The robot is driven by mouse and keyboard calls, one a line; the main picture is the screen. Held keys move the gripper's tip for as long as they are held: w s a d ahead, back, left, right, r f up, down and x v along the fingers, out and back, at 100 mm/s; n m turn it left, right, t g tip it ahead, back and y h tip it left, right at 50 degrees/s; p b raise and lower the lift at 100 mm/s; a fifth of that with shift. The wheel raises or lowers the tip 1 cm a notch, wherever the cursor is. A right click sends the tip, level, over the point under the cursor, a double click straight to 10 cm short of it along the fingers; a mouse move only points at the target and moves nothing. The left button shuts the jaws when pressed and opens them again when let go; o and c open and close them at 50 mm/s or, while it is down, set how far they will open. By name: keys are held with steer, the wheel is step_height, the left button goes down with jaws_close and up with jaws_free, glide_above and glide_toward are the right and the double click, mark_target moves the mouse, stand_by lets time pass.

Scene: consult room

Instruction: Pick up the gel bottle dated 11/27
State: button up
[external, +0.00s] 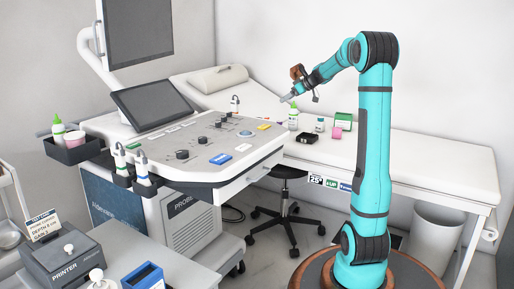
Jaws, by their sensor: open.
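A white gel bottle with a green cap (293,118) stands upright on the white bench, just below my gripper. A second white bottle with a green cap (58,130) stands in the black side tray at the left of the ultrasound cart. No date can be read on either bottle at this size. My gripper (287,98) is open at the end of the teal arm, close to the top of the bench bottle. I cannot tell whether it touches that bottle.
A small jar (320,125), a pink cup (337,133), a green-and-white box (343,121) and a black object (307,137) stand close by on the bench (430,165). The ultrasound console (190,150) lies left of them. The bench's right part is clear.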

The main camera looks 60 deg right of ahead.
steer(key=s+d+f+t, duration=0.1)
steer(key=d+f, duration=0.1)
steer(key=d, duration=0.4)
steer(key=s+d+f, duration=0.2)
steer(key=d+f, duration=0.1)
steer(key=d, duration=0.3)
steer(key=t, duration=0.2)
glide_toward(293, 114)
steer(key=s+d+r, duration=0.1)
steer(key=s+d, duration=0.3)
steer(key=s, duration=0.2)
steer(key=shift+n, duration=0.4)
steer(key=x, duration=1.1)
steer(key=a+x, duration=0.1)
steer(key=x, duration=0.5)
steer(key=shift+w+r, duration=0.25)
steer(key=shift+w, duration=0.1)
steer(key=c, duration=1.2)
steer(key=shift+r, duration=0.1)
steer(key=shift+c, duration=0.2)
